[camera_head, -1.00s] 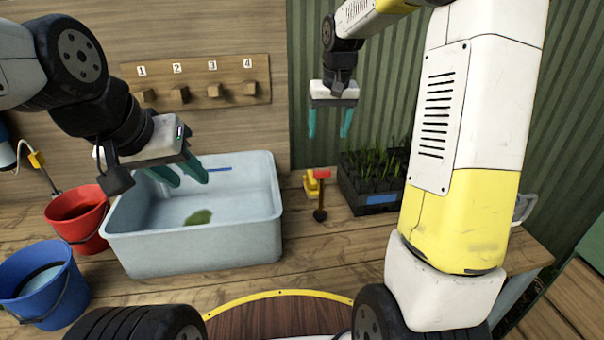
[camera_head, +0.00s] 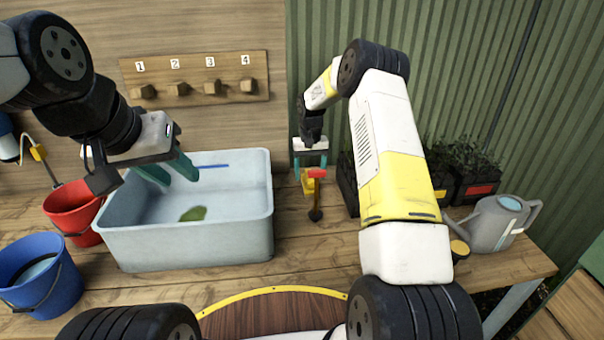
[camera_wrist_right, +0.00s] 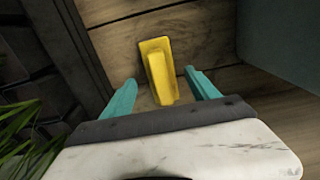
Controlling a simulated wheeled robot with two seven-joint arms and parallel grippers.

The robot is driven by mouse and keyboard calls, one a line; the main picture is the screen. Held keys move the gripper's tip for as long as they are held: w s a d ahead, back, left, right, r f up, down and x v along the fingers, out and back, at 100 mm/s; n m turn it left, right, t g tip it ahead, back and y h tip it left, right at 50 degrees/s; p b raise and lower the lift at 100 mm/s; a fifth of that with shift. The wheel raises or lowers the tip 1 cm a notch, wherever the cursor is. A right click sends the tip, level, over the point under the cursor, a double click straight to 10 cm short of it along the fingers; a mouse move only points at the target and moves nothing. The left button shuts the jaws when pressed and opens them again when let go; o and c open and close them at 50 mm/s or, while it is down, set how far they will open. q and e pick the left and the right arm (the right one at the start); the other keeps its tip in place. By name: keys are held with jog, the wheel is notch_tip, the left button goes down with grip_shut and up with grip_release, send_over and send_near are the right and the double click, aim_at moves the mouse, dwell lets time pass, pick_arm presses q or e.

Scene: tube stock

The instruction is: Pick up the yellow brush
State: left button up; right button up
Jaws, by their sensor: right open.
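The yellow brush (camera_wrist_right: 160,70) lies on the wooden table between the basin and the plant trays.
A grey basin (camera_head: 255,220) holds a green leaf-like thing. A watering can (camera_head: 495,222) stands far right. Red (camera_head: 75,215) and blue buckets (camera_head: 45,290) are left.

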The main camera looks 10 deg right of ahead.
notch_tip(320, 180, down, 4)
jog(key=shift+w+a+f, duration=0.1)
jog(key=shift+w+f, duration=0.05)
grip_shut()
dwell(0.3)
notch_tip(320, 180, up, 10)
jog(key=shift+r, duration=0.1)
dwell(0.3)
